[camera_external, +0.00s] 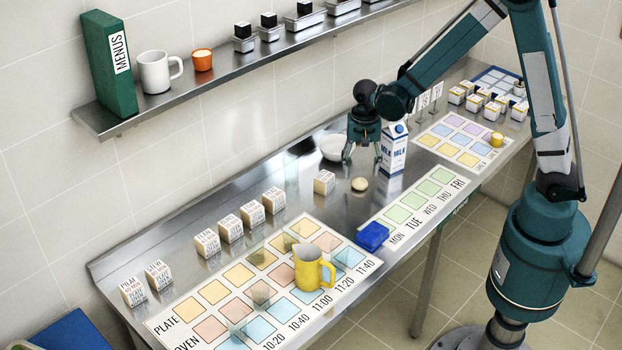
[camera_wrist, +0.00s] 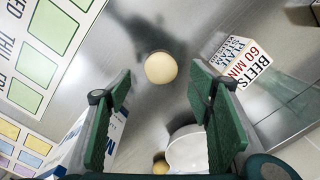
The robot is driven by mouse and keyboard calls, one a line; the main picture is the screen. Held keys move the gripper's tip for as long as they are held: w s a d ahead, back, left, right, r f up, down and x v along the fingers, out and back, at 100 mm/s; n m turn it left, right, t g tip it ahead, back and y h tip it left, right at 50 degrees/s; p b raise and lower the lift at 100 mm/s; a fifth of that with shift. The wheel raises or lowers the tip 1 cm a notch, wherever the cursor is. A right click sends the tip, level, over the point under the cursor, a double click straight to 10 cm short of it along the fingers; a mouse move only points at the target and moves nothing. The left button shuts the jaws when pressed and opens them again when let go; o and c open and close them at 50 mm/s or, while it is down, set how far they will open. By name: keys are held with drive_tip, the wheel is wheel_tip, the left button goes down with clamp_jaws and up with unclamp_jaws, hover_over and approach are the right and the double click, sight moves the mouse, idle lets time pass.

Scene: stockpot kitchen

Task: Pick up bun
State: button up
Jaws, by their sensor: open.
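The bun is a small round, pale tan thing (camera_external: 359,184) on the steel counter, in front of the white bowl and milk carton in the external view. In the wrist view the bun (camera_wrist: 160,68) lies at the upper middle, beyond the fingertips and roughly centred between them. My gripper (camera_external: 362,158) hangs above the counter, slightly above and behind the bun in the external view. In the wrist view its two green fingers (camera_wrist: 160,92) are spread wide with nothing between them. A second small round tan thing (camera_wrist: 160,163) shows low in the wrist view, partly cut off.
A milk carton (camera_external: 393,148) stands close to my gripper's right. A white bowl (camera_external: 333,147) is just to its left. A labelled cube (camera_external: 324,182) sits left of the bun. A blue block (camera_external: 371,236) and yellow pitcher (camera_external: 312,268) are nearer the front. A shelf (camera_external: 230,65) runs above.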

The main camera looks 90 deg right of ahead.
sight(360, 180)
drive_tip(key=shift+f, duration=0.15)
drive_tip(key=shift+d+f, duration=0.1)
drive_tip(key=shift+f, duration=2.35)
drive_tip(key=c, duration=0.9)
